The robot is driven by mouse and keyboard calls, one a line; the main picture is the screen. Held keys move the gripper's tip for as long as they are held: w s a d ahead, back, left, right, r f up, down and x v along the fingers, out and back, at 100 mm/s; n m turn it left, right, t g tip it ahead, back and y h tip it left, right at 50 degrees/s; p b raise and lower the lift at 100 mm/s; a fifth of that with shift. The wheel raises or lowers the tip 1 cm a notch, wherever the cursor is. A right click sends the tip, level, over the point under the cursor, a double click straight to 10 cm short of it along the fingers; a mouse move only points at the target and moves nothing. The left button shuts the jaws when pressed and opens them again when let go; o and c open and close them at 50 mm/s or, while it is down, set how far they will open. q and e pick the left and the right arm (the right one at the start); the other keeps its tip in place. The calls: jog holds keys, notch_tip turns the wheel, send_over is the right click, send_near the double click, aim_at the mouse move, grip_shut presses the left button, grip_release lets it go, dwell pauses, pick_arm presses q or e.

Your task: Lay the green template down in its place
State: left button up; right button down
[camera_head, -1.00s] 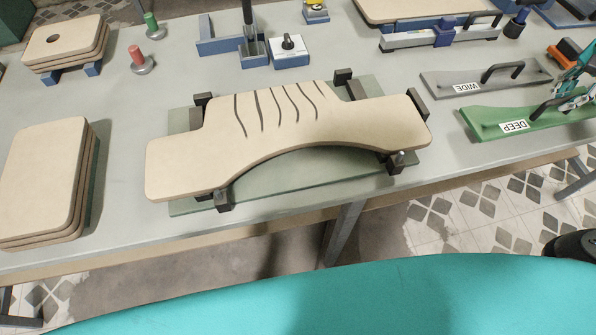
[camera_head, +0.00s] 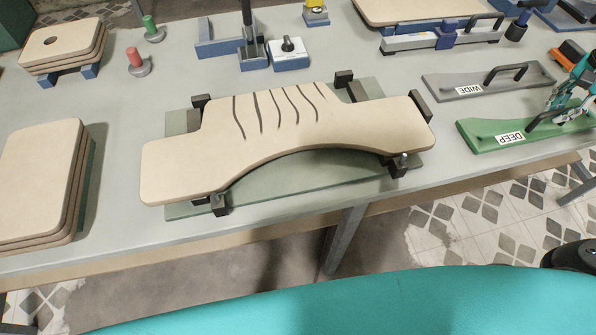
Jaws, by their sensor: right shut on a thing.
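The green template (camera_head: 480,137), labelled DEEP, is at the right, near the table's front edge. It is a long, flat piece with a black handle on top, and its right end is cut off by the picture edge. It lies level on or just above the table; I cannot tell which. My right gripper (camera_head: 553,117), partly cut off at the right edge, is shut on the template's handle. My left gripper is not in view.
The grey WIDE template (camera_head: 450,87) lies just behind the green one. A curved board (camera_head: 290,130) sits in a clamped fixture at the middle. Stacked boards (camera_head: 40,170) stand at the left.

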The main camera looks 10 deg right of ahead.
jog(key=shift+f+b, duration=0.3)
jog(key=shift+f, duration=0.25)
jog(key=c, duration=1.4)
grip_release()
jog(key=shift+r, duration=0.1)
notch_tip(320, 180, up, 12)
